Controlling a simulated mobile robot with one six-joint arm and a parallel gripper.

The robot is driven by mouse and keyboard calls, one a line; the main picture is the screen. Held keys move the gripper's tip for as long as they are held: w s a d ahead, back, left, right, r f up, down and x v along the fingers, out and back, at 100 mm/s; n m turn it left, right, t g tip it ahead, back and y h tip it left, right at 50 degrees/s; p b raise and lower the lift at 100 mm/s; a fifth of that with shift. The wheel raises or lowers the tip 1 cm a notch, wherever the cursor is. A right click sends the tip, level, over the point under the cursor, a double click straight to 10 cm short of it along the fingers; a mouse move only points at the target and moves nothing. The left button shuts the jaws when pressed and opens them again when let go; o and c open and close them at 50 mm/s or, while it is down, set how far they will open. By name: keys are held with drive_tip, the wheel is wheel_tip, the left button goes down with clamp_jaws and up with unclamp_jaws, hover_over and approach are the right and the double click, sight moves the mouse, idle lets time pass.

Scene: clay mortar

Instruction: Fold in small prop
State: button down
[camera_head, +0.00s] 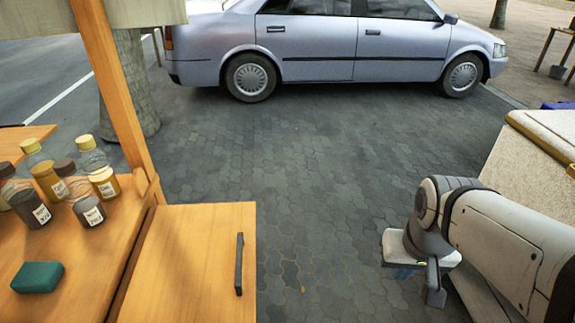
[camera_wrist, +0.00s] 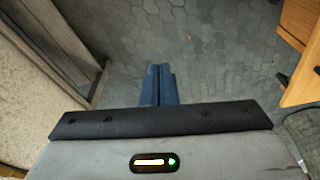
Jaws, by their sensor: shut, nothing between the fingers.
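A light wooden panel (camera_head: 190,270) lies beside the stall counter in the head view, with a dark bar-like piece (camera_head: 239,265) near its right edge. The panel also shows at the right edge of the wrist view (camera_wrist: 302,45), with a small dark part (camera_wrist: 282,78) on its edge. I cannot tell for sure which part is the small prop. My gripper (camera_head: 405,272) is at the right of the head view, well apart from the panel. In the wrist view its blue fingers (camera_wrist: 157,72) are together and empty, over the paving.
The wooden counter (camera_head: 75,255) at left holds several small labelled jars (camera_head: 72,187) and a green block (camera_head: 37,277). A wooden post (camera_head: 110,80) rises beside it. A cream-topped stand (camera_head: 545,130) is at right. A silver car (camera_head: 330,45) stands behind. The paving between is clear.

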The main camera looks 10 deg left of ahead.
drive_tip(key=w+a+f+n+t+y+b, duration=0.1)
drive_tip(key=w+f+n+t+b, duration=0.2)
drive_tip(key=w+f, duration=0.5)
drive_tip(key=w+a+f+n+t+y, duration=0.1)
drive_tip(key=w+f+n+t, duration=0.3)
drive_tip(key=w, duration=0.7)
drive_tip(key=a+f+n+y+b, duration=0.2)
drive_tip(key=a+f+n+y, duration=0.3)
drive_tip(key=a, duration=0.4)
drive_tip(key=s+a+n+g+y+b, duration=0.1)
drive_tip(key=s+a+n+g+y, duration=0.1)
drive_tip(key=s+a+y, duration=0.65)
drive_tip(key=w+a+y, duration=0.1)
drive_tip(key=w+a, duration=0.6)
drive_tip(key=a, duration=0.4)
drive_tip(key=shift+w+f, duration=0.35)
drive_tip(key=shift+w, duration=0.05)
